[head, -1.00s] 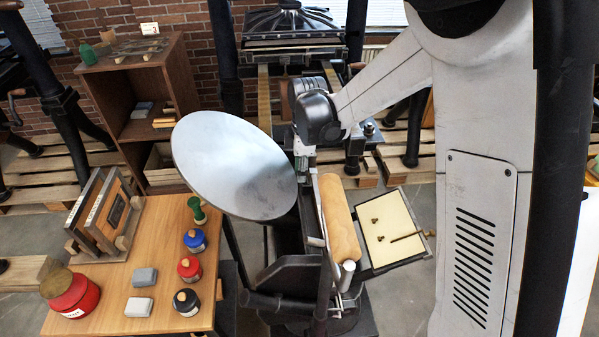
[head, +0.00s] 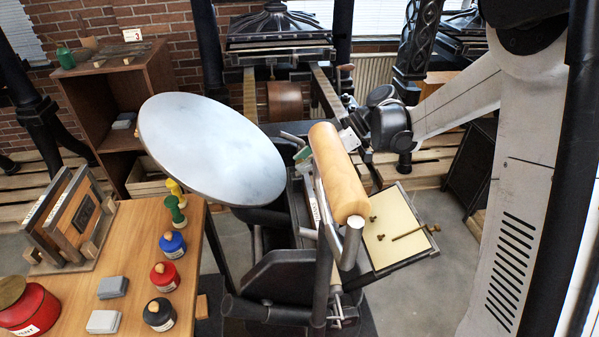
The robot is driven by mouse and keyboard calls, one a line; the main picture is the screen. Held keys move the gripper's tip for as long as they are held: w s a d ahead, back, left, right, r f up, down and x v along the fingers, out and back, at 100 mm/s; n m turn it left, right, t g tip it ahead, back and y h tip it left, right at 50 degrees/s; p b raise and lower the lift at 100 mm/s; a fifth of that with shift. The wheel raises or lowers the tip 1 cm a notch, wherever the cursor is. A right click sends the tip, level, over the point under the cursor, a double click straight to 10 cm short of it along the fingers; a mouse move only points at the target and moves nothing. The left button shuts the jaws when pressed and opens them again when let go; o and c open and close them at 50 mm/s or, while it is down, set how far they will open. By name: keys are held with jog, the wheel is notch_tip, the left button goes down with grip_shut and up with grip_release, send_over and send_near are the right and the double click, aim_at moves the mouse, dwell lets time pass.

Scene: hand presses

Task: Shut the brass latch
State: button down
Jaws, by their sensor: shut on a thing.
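A thin brass rod (head: 408,232) lies over the cream board at the right side of the press, with a small brass knob near its right end. Two small brass knobs (head: 377,227) stand on the board's left part. I cannot tell which brass part is the latch. My gripper (head: 347,143) is at the far right side of the tan roller (head: 338,172), above the board's far end and well apart from the rod. The roller partly hides its fingers. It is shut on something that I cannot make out.
A large grey disc (head: 212,150) tilts up left of the roller. The cream board (head: 402,251) has bare space around the rod. A wooden table (head: 140,245) with ink jars and grey blocks stands at the left. Another press (head: 280,50) stands behind.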

jog(key=y+b, duration=0.1)
jog(key=b, duration=0.1)
jog(key=d+f+y+b, duration=0.1)
jog(key=y+b, duration=0.2)
jog(key=b, duration=0.1)
jog(key=shift+d+f+y, duration=0.2)
jog(key=shift+f+y, duration=0.2)
jog(key=shift+d+y+b, duration=0.1)
jog(key=shift+y+b, duration=0.5)
jog(key=shift+b, duration=0.4)
jog(key=c, duration=1.6)
grip_release()
jog(key=shift+o, duration=0.2)
jog(key=d+r, duration=0.1)
jog(key=d, duration=1.1)
jog(key=shift+w, duration=0.45)
